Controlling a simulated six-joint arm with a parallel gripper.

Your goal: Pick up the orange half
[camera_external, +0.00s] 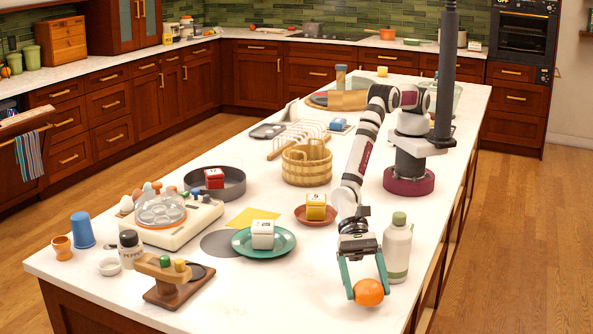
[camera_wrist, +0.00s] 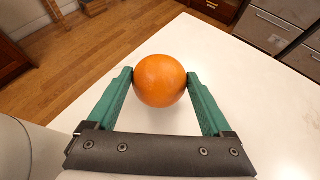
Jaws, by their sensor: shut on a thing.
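An orange fruit (camera_external: 369,292) is between the green fingers of my gripper (camera_external: 366,290), near the front end of the white island top. It also shows in the wrist view (camera_wrist: 160,81), round and held between the fingertips of my gripper (camera_wrist: 160,78). The fingers touch it on both sides. From these sides it looks like a whole ball; a cut face does not show. I cannot tell clearly whether it touches the counter or is slightly above it.
A white bottle with a green cap (camera_external: 397,250) stands close to the right of my gripper. A green plate (camera_external: 281,246) with a white box (camera_external: 262,234) lies to the left. A brown saucer (camera_external: 301,217) holds a yellow box (camera_external: 316,207). The counter's front right edge is near.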

